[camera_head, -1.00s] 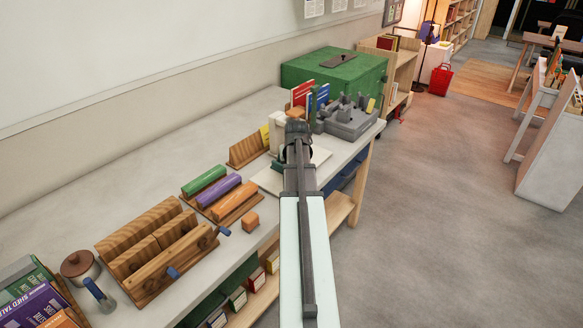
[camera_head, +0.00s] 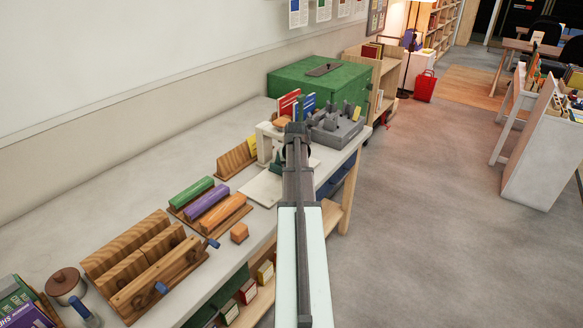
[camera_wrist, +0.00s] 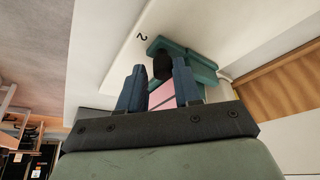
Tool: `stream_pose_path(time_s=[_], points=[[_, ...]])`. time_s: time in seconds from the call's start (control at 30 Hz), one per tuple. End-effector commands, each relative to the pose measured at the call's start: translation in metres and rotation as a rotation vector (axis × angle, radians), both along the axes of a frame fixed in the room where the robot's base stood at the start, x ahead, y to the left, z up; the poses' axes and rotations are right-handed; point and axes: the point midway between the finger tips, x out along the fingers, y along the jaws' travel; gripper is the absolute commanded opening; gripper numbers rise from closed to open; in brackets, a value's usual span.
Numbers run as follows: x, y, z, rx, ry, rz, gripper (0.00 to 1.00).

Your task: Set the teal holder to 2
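The teal holder (camera_wrist: 203,68) shows in the wrist view on a white board (camera_wrist: 112,62), just beyond my fingertips. A black knob (camera_wrist: 162,66) stands at its near side, and a small "2" is printed on the board to its left. My gripper (camera_wrist: 159,68) has its two blue fingers apart, with the knob between or just beyond the tips. A gap shows at the knob's left; contact on the right cannot be told. A pinkish surface shows between the fingers. In the head view my arm hides most of the holder; the white board (camera_head: 262,189) sits on the table.
A grey block fixture (camera_head: 336,131) and green box (camera_head: 318,82) stand behind.

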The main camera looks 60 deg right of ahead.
Motion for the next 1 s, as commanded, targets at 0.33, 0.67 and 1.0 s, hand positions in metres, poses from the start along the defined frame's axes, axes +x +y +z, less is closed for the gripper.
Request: stream_pose_path(time_s=[0.33,0.67,1.0], points=[[-0.009,0.01,0.029,0.0,-0.001,0.0,0.33],[-0.024,0.024,0.08,-0.002,-0.002,0.0,0.33],[-0.034,0.035,0.118,-0.002,-0.001,0.0,0.33]])
